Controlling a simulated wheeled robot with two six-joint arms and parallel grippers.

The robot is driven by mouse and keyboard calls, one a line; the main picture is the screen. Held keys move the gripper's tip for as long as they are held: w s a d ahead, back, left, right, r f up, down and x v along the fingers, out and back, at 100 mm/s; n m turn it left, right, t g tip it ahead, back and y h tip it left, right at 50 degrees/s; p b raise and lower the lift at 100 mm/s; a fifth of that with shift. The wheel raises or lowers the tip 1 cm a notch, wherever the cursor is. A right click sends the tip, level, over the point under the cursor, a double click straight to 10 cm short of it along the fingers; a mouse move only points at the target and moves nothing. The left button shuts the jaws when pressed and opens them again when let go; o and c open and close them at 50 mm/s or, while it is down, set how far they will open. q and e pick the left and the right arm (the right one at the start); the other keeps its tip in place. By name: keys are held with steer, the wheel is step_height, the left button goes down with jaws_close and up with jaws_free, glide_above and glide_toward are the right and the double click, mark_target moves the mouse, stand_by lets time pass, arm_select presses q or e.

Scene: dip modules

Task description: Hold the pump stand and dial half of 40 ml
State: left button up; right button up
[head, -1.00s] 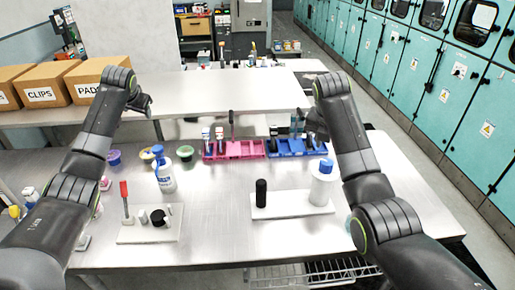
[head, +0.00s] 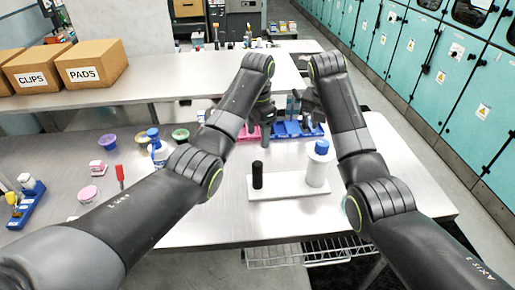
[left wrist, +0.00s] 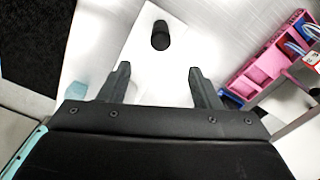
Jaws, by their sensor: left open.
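The pump stand is a white base plate (head: 285,194) with an upright black post (head: 257,174) on its left and a white bottle (head: 317,168) with a blue top (head: 322,147) on its right. In the left wrist view the black post (left wrist: 160,36) rises from the white plate (left wrist: 130,62), ahead of and between my open fingers. My left gripper (left wrist: 158,82) is empty and apart from the post. In the head view my left gripper (head: 264,110) is above and beyond the stand, partly hidden by its arm. My right gripper (head: 310,108) is behind the bottle; its fingers are unclear.
Pink and blue racks (head: 292,131) stand behind the stand. A blue-capped bottle (head: 158,150), small coloured tubs (head: 108,142) and a red handle (head: 119,172) lie to the left, partly behind my left arm. The table front right of the stand is clear.

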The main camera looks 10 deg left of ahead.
mark_target(258, 173)
arm_select(q)
step_height(258, 173, down, 17)
steer(key=shift+r, duration=0.1)
stand_by(0.4)
jaws_close()
stand_by(0.4)
stand_by(0.3)
